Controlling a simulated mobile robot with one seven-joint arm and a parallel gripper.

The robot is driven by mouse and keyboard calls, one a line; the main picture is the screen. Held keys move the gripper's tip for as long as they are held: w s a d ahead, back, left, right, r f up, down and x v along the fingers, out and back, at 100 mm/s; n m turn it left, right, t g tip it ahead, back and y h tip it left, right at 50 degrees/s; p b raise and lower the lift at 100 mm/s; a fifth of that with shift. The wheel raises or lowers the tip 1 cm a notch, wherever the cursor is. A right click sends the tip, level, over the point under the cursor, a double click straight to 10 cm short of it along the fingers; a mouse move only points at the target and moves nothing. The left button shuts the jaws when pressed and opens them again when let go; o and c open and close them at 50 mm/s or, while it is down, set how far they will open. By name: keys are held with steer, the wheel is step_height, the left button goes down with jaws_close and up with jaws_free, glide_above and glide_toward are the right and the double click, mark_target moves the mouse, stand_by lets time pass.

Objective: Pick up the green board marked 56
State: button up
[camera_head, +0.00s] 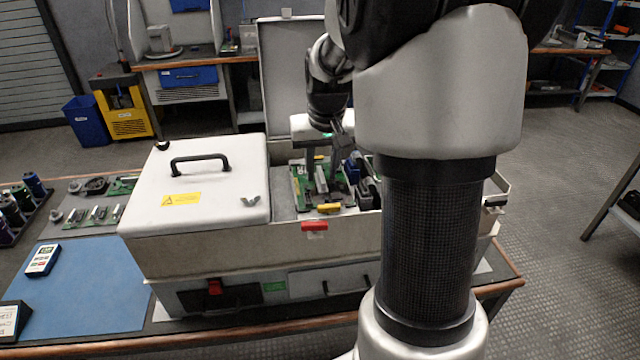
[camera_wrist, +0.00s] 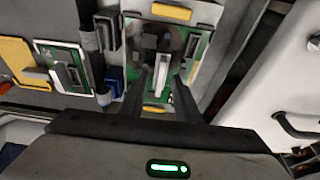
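A green board (camera_wrist: 193,48) lies below my gripper in the wrist view, with a grey upright part (camera_wrist: 161,75) on it. A green board (camera_head: 298,189) also shows under my gripper in the head view, inside the open right part of the grey cabinet. I cannot read the number 56 on any board. My gripper (camera_wrist: 161,80) points down over the board, its two dark fingers apart on either side of the grey part, with gaps visible. It also shows in the head view (camera_head: 328,168). The fingers partly hide the board.
Another green board (camera_wrist: 74,62) sits to the left in the wrist view, with dark and blue parts between. The cabinet's white lid with a handle (camera_head: 170,200) covers its left side. A blue mat (camera_head: 85,295) lies on the bench. My arm hides the cabinet's right part.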

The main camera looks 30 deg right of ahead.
steer(key=shift+w+f, duration=0.15)
steer(key=shift+f, duration=0.35)
jaws_close()
steer(key=shift+r, duration=0.1)
